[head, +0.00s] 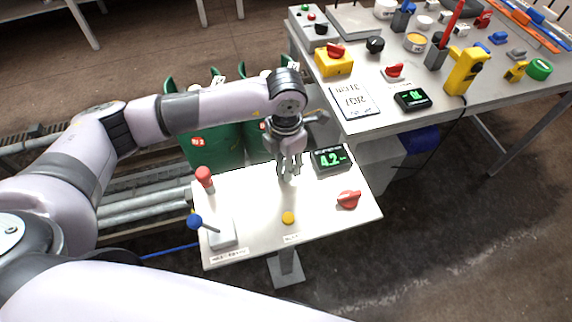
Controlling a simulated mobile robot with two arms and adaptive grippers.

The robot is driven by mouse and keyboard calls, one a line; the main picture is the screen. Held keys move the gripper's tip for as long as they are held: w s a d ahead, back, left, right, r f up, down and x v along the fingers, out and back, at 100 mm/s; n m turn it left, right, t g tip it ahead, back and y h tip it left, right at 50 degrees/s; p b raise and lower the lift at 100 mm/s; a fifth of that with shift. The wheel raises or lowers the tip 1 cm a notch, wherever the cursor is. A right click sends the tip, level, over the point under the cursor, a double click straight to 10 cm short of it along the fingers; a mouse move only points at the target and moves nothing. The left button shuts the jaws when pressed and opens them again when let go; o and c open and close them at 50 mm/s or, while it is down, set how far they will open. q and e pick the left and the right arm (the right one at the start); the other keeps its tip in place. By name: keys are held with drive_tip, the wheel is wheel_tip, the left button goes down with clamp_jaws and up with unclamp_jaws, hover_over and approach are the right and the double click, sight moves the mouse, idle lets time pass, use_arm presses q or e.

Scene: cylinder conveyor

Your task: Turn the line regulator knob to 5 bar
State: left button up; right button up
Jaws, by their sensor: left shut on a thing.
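My left gripper (289,170) points down at the back middle of the white panel (250,200), its fingertips at the panel's surface. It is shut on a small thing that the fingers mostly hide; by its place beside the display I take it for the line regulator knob. The black display (330,158) stands just right of the gripper and shows 4.2 in green digits. The smaller text on it is too small to read. My right gripper is not in view.
The panel also carries a red knob (348,199), a yellow button (288,217), a red mushroom button (204,177) and a blue-tipped lever (195,221). Green cylinders (215,145) stand behind it. A cluttered table (380,118) stands at the upper right.

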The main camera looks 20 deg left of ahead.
use_arm(q)
drive_tip(key=shift+n+b, duration=0.4)
drive_tip(key=shift+n, duration=0.8)
drive_tip(key=shift+w, duration=0.1)
drive_tip(key=o, duration=1.2)
drive_tip(key=shift+c, duration=0.2)
wheel_tip(320, 180, up, 12)
